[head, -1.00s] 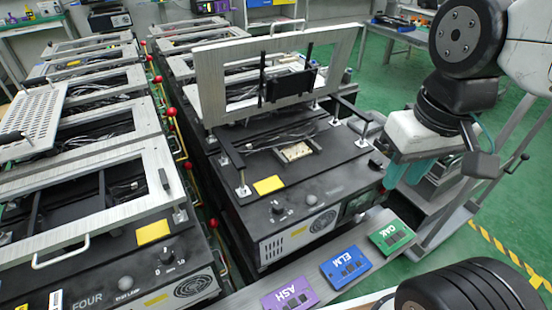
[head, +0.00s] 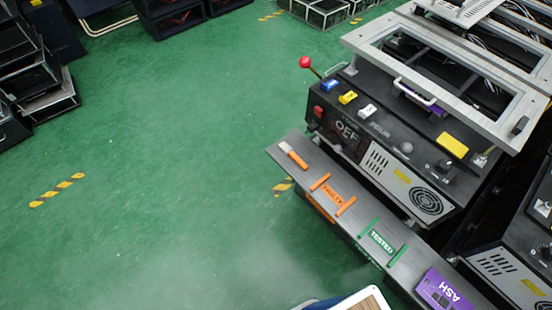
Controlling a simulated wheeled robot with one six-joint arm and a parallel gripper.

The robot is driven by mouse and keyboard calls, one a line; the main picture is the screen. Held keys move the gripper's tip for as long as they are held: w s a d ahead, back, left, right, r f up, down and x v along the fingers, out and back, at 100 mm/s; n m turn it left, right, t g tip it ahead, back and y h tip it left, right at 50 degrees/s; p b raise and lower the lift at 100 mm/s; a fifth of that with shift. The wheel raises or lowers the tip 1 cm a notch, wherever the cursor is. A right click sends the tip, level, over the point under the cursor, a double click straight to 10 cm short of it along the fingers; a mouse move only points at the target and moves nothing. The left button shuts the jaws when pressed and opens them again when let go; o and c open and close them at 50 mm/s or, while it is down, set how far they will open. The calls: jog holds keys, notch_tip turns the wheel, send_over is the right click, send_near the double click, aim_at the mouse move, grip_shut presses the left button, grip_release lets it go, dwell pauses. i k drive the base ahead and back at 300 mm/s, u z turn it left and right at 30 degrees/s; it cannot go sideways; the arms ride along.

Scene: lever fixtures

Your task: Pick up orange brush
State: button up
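The orange brush (head: 294,156) lies near the far left end of the grey shelf (head: 335,225) that runs along the front of the fixtures. It has a pale tip at its upper left and an orange body at its lower right. Nothing covers it, and no gripper is near it in the head view. My gripper is not in view now.
Beside the brush are orange FAULTY markings (head: 333,193), then green TESTED markings (head: 382,241) and a purple ASH plate (head: 446,291). Behind the shelf stands a fixture box (head: 400,160) with a red-knobbed lever (head: 305,62). Green floor (head: 170,170) lies open to the left.

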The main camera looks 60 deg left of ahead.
aim_at(288, 150)
jog(key=u, duration=1.5)
jog(key=i, duration=0.15)
jog(key=u, duration=2)
jog(key=k, duration=0.85)
jog(key=z, duration=1.15)
jog(key=i, duration=0.5)
jog(key=z, duration=0.05)
